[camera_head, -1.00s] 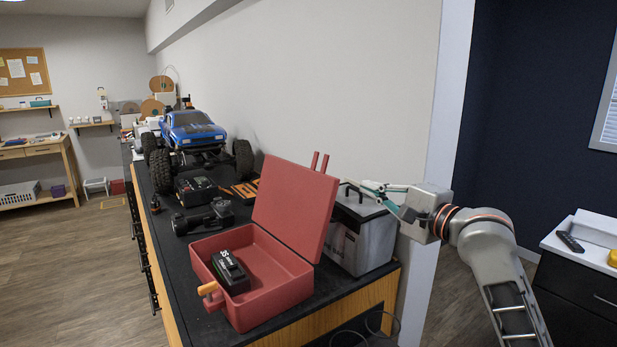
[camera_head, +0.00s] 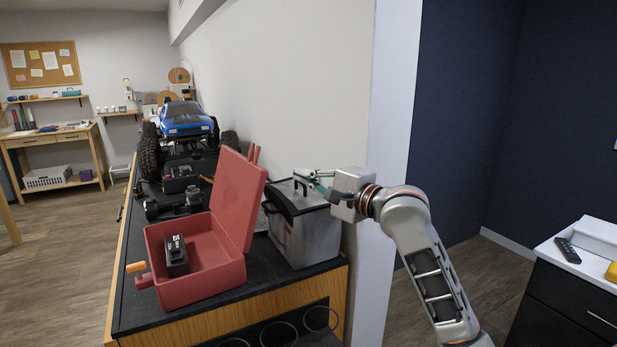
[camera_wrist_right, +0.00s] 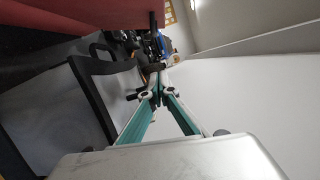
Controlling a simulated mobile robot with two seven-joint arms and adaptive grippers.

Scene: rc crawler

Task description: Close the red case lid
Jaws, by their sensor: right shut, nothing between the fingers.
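The red case stands on the black bench top, its tray (camera_head: 203,288) open toward me. Its lid (camera_head: 238,199) is raised, leaning slightly back to the right. A black battery pack (camera_head: 176,256) lies inside the tray, and an orange-tipped latch (camera_head: 137,268) sticks out at the left. My right gripper (camera_head: 304,180) is shut and empty, to the right of the lid and above the grey box, apart from the lid. In the wrist view the right gripper's fingers (camera_wrist_right: 158,92) meet, and the red lid (camera_wrist_right: 60,25) shows at upper left. My left gripper is out of view.
A grey box with a black top (camera_head: 304,237) stands right of the case, beneath my right gripper. A blue crawler (camera_head: 186,122) and dark tools (camera_head: 174,205) sit farther back. The wall rises close behind the bench.

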